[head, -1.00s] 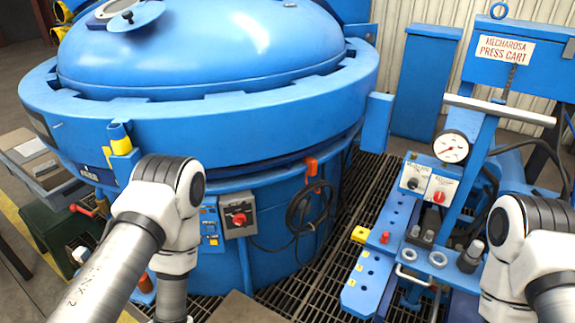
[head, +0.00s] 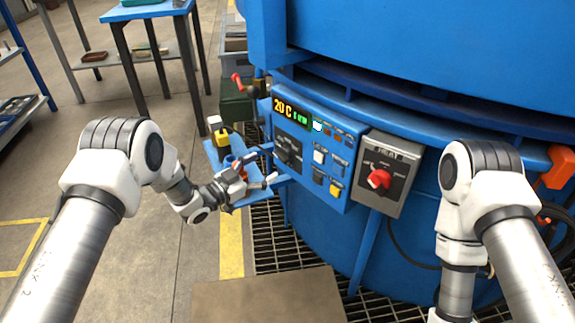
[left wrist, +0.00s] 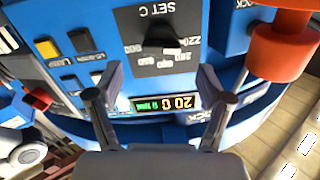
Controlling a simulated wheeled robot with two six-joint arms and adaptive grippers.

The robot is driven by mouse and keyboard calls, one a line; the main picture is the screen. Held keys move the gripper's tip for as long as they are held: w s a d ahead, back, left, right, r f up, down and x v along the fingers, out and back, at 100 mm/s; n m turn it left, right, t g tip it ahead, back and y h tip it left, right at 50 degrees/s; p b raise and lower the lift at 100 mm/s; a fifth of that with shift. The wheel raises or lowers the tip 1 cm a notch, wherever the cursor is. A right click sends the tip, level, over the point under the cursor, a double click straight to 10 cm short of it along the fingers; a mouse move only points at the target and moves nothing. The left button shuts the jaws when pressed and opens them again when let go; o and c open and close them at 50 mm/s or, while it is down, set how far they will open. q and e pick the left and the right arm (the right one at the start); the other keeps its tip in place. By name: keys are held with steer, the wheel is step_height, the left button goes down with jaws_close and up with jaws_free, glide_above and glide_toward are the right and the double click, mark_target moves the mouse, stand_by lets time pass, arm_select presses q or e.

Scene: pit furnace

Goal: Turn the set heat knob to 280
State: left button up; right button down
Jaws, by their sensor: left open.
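The set heat knob (head: 288,151) is a dark knob on a black dial at the left of the blue control panel (head: 333,205). In the left wrist view the black knob (left wrist: 162,38) shows upside down under the lettering SET C, with numbers around it. Its exact setting is hard to read. My left gripper (head: 272,165) is open and empty, just in front of and left of the panel. In the left wrist view its two fingertips (left wrist: 160,75) are spread, with the knob beyond the gap between them. My right gripper is hidden below the picture.
A grey box with a red switch (head: 379,179) is right of the panel. A small blue shelf (head: 214,154) with items stands behind my left gripper. An orange-red part (left wrist: 285,45) is close right in the wrist view.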

mark_target(278, 158)
arm_select(q)
steer(key=b+x, duration=0.1)
steer(key=x, duration=0.5)
steer(key=shift+f+b, duration=0.25)
steer(key=shift+b, duration=0.15)
steer(key=shift+w+d+r, duration=0.1)
steer(key=shift+w+r, duration=0.1)
steer(key=shift+w, duration=0.1)
steer(key=c, duration=1.2)
